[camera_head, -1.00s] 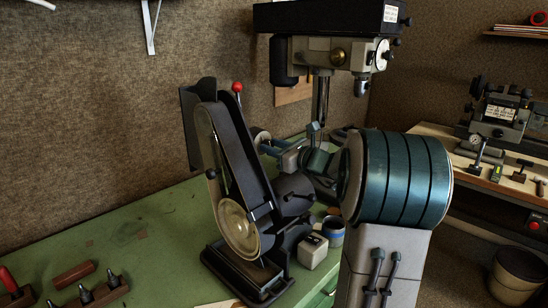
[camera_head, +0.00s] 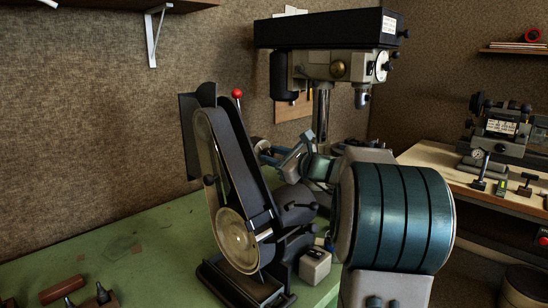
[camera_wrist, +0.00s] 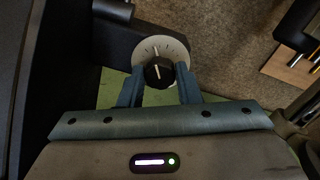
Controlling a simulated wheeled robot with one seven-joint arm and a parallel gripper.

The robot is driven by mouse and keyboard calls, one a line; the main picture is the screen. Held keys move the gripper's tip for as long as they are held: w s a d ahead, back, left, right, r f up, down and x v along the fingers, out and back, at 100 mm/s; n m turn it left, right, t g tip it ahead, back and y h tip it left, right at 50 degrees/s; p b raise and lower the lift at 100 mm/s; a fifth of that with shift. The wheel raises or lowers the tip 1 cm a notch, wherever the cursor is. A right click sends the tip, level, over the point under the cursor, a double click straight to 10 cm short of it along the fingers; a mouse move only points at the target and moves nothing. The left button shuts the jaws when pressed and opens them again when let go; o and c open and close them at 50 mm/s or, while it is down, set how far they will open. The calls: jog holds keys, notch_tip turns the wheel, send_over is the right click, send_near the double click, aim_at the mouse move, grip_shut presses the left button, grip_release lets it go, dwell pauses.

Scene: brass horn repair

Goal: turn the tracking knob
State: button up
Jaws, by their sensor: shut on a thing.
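The tracking knob (camera_wrist: 157,74) is a small black round knob with a white pointer line, in the wrist view. It sits on a pale round dial (camera_wrist: 176,46) with tick marks, fixed to a dark part of the belt sander (camera_head: 240,170). My gripper (camera_wrist: 160,80) is shut on the knob, one blue-grey finger at each side. In the head view my gripper (camera_head: 266,153) is behind the sander's tall arm, and the knob itself is mostly hidden. The pointer line points up and slightly left in the wrist view.
The sander stands on a green bench (camera_head: 140,245). A drill press (camera_head: 330,60) stands behind my arm. A small pale box (camera_head: 315,266) is beside the sander's base. A wooden bench (camera_head: 465,180) with tools is at the right. The bench's middle left is mostly clear.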

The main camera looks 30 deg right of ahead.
jog(key=o, duration=1)
jog(key=shift+c, duration=0.2)
jog(key=b+v, duration=0.2)
jog(key=v, duration=1.1)
jog(key=shift+s, duration=0.4)
